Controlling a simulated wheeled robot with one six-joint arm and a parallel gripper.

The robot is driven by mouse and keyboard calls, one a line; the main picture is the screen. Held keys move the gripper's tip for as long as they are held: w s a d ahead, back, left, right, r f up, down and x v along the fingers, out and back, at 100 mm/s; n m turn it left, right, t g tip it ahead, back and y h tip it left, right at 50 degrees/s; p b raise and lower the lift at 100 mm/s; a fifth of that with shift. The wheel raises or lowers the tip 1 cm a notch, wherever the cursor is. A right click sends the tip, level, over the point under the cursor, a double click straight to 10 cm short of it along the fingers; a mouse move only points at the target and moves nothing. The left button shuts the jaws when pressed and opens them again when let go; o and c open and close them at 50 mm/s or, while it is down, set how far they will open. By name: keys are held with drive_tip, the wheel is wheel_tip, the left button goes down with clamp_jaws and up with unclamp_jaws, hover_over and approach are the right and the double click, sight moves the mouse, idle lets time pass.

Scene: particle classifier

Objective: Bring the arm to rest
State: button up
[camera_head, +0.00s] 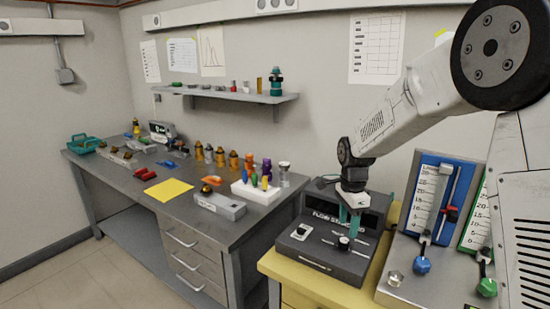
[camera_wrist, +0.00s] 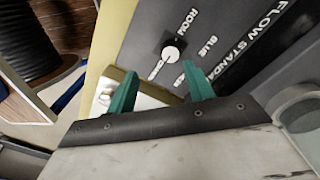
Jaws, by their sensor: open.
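My gripper (camera_head: 350,222) hangs from my arm, pointing down over the dark flow standard device (camera_head: 322,262) on the yellow bench. In the wrist view my gripper (camera_wrist: 160,92) shows two teal fingers spread apart with nothing between them. Beyond the fingers is the device panel (camera_wrist: 235,45) with a white round knob (camera_wrist: 170,53) on a dark square. In the head view a small knob (camera_head: 344,242) lies just below the fingertips. I cannot tell whether the fingers touch it.
Right of the device stand a blue flowmeter panel (camera_head: 437,200) and a green one. Left is a grey workbench (camera_head: 150,172) with bottles, a yellow sheet (camera_head: 168,190) and a white rack (camera_head: 256,192). A wall shelf (camera_head: 225,94) is above it. Floor at lower left is clear.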

drive_tip(key=s+d+r+n, duration=0.1)
drive_tip(key=s+r+n, duration=0.3)
drive_tip(key=s, duration=0.8)
drive_tip(key=s+d+r+n+t, duration=0.1)
drive_tip(key=s+r+n, duration=0.4)
drive_tip(key=s, duration=0.7)
drive_tip(key=s+d+r+n+t, duration=0.1)
drive_tip(key=s+r+n, duration=0.4)
drive_tip(key=s, duration=0.7)
drive_tip(key=n, duration=0.2)
drive_tip(key=shift+s+n, duration=0.3)
drive_tip(key=shift+s, duration=0.05)
